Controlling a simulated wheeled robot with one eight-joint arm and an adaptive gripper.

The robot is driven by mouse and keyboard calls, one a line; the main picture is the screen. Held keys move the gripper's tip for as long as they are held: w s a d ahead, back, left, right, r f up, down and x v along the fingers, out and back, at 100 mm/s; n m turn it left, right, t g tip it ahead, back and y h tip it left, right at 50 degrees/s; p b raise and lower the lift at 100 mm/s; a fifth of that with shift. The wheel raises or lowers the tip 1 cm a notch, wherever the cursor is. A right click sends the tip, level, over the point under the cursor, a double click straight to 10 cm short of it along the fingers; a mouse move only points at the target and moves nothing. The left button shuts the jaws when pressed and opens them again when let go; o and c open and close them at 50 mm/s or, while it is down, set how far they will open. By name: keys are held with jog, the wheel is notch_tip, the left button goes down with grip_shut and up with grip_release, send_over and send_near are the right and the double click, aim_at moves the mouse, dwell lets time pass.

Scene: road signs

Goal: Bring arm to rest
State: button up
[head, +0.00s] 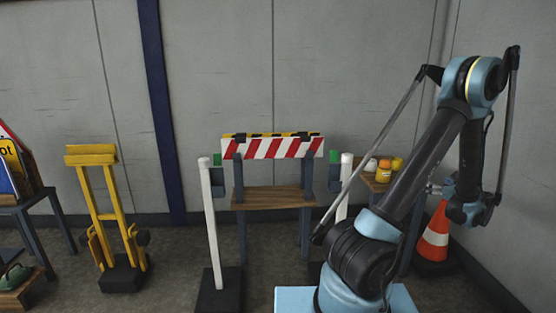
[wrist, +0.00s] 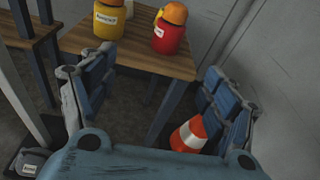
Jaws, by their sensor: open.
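My arm rises at the right of the head view, bends at its top and comes down on the right side. My gripper (wrist: 155,90) is open and empty in the wrist view, its two blue fingers spread wide apart. Between and beyond the fingers is a wooden-topped table (wrist: 130,58). A yellow container (wrist: 109,20) and a red container (wrist: 170,36), both with orange tops, stand on it. An orange and white traffic cone (wrist: 188,134) is on the floor close by the right finger in the picture. In the head view the gripper is small and partly hidden.
A red and white striped barrier (head: 270,148) spans the middle by the wall. White posts (head: 212,225) stand in front of it. A yellow stand (head: 92,157) and a table with signs (head: 12,205) are at the left. The cone also shows in the head view (head: 434,240).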

jog(key=w+a+r+n+g+y, duration=0.2)
jog(key=a+r+n, duration=0.15)
jog(key=a, duration=0.65)
jog(key=w+a+r+n+g+y, duration=0.1)
jog(key=w+a+r+n+g, duration=0.3)
jog(key=a, duration=0.6)
jog(key=s+a+r+n+g, duration=0.1)
jog(key=s+a+n, duration=0.3)
jog(key=a, duration=0.4)
jog(key=s+a+n+g, duration=0.1)
jog(key=s+a+n, duration=0.3)
jog(key=a, duration=0.4)
jog(key=s+a+n+g, duration=0.4)
jog(key=s+a+n, duration=0.6)
jog(key=s+a, duration=0.35)
jog(key=s+f+n+h, duration=0.2)
jog(key=s+f+n, duration=0.1)
jog(key=s, duration=0.5)
jog(key=s+f+n+g+h, duration=0.1)
jog(key=s+f+n, duration=0.2)
jog(key=s+n, duration=0.3)
jog(key=shift+s+a+f+g+h, duration=0.15)
jog(key=shift+s+a+g+h, duration=0.25)
jog(key=shift+s, duration=0.75)
jog(key=shift+n, duration=0.25)
